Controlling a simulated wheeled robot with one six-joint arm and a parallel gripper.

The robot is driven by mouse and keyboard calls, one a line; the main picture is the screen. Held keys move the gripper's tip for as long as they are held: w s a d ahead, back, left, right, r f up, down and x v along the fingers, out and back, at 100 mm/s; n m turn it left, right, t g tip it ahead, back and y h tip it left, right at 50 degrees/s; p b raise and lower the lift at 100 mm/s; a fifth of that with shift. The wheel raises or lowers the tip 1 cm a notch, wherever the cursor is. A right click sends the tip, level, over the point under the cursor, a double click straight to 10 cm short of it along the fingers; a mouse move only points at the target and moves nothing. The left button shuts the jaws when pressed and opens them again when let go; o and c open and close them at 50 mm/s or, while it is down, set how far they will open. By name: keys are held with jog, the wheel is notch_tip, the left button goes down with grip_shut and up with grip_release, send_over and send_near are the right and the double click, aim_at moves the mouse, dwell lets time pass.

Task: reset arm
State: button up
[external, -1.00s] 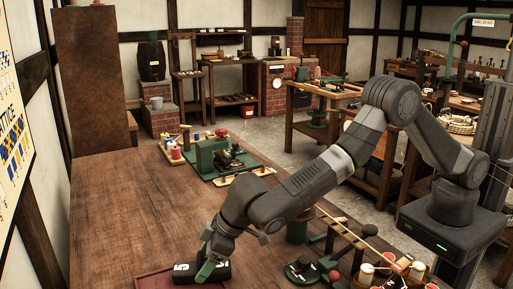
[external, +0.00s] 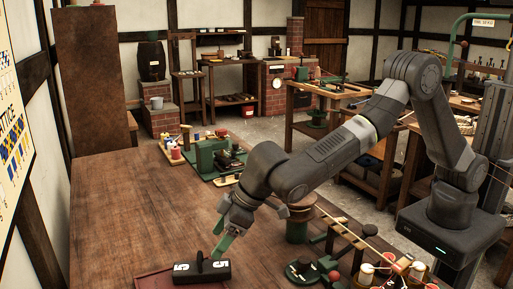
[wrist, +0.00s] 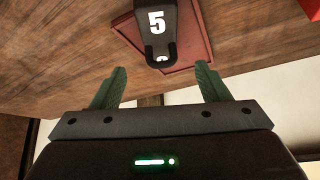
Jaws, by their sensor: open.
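My gripper (external: 222,244) is above the near end of the wooden bench (external: 125,205), with its green fingers pointing down. In the wrist view the two green fingers (wrist: 158,86) are spread apart with nothing between them. A black block marked with a white 5 (external: 187,272) lies on a dark red tray (external: 150,284) just below and left of the fingers. In the wrist view the block (wrist: 157,32) sits beyond the fingertips, apart from them, on the red tray (wrist: 190,42).
A green machine (external: 212,156) and small spools (external: 177,152) stand at the bench's far end. A rack with cream and red pieces (external: 395,266) and a dark green round base (external: 303,271) sit at the near right. The bench's left middle is clear.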

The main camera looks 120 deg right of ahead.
aim_at(203, 265)
jog(key=x, duration=0.9)
jog(key=shift+s+a+f+p, duration=0.1)
jog(key=shift+s+f+p, duration=0.15)
jog(key=shift+p, duration=0.1)
notch_tip(203, 265, up, 12)
jog(key=w+d+f+y, duration=0.1)
jog(key=d+f, duration=0.2)
jog(key=d, duration=0.8)
jog(key=d+f, duration=0.2)
jog(key=d, duration=0.9)
jog(key=shift+w+f+n+y+p, duration=0.3)
jog(key=shift+w+f+y, duration=0.05)
jog(key=shift+f+y, duration=0.05)
jog(key=shift+d, duration=0.1)
